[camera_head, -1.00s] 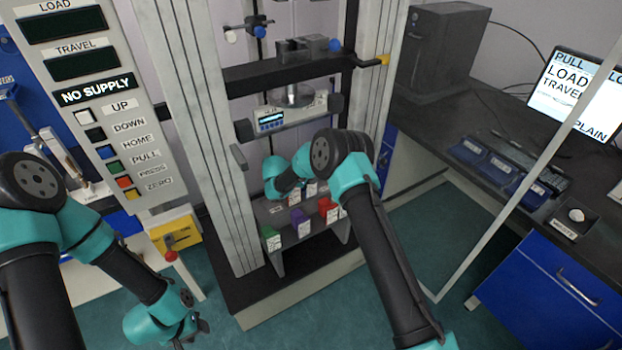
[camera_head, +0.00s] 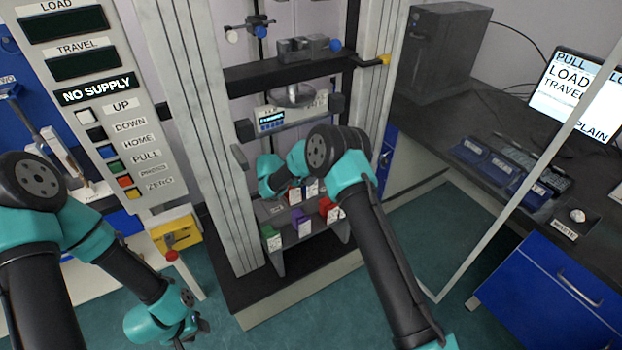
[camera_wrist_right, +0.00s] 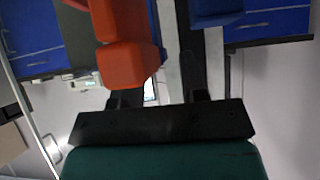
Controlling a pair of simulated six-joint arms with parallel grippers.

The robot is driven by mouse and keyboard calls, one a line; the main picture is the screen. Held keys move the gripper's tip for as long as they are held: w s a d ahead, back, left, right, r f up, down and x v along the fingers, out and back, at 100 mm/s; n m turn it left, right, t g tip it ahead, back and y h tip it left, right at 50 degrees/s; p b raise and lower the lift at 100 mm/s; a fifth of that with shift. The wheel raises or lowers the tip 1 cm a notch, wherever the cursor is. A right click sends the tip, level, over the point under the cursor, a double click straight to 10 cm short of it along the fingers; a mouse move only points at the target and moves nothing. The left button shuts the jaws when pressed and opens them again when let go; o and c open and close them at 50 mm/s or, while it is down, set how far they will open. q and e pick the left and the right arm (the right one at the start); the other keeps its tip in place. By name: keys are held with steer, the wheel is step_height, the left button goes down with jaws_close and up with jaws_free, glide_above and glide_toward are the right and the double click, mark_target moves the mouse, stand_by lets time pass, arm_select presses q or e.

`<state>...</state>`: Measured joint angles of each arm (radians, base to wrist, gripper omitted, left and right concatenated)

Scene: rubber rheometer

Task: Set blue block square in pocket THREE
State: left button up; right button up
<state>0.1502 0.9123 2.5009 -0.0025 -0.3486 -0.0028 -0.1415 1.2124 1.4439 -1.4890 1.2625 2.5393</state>
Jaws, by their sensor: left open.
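A blue piece (camera_wrist_right: 215,10), possibly the blue block, is cut off by the top of the right wrist view, in front of one dark finger. I cannot make the blue block out clearly in the head view. My right gripper (camera_wrist_right: 180,60) shows its fingers apart with a gap between them; a red-orange block (camera_wrist_right: 128,62) covers much of the other finger. In the head view, my right wrist (camera_head: 270,175) is over the block rack (camera_head: 315,242), and its fingers are mostly hidden. The pocket numbers are unreadable. My left gripper (camera_head: 193,334) is open, low at the left, away from the rack.
Machine columns (camera_head: 212,140) flank the rack, and a crosshead (camera_head: 290,72) is above. A yellow box (camera_head: 175,235) stands near my left arm.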

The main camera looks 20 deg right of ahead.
steer(key=v, duration=0.2)
steer(key=shift+s+a+r, duration=0.1)
steer(key=shift+a+r, duration=0.15)
steer(key=shift+a, duration=0.1)
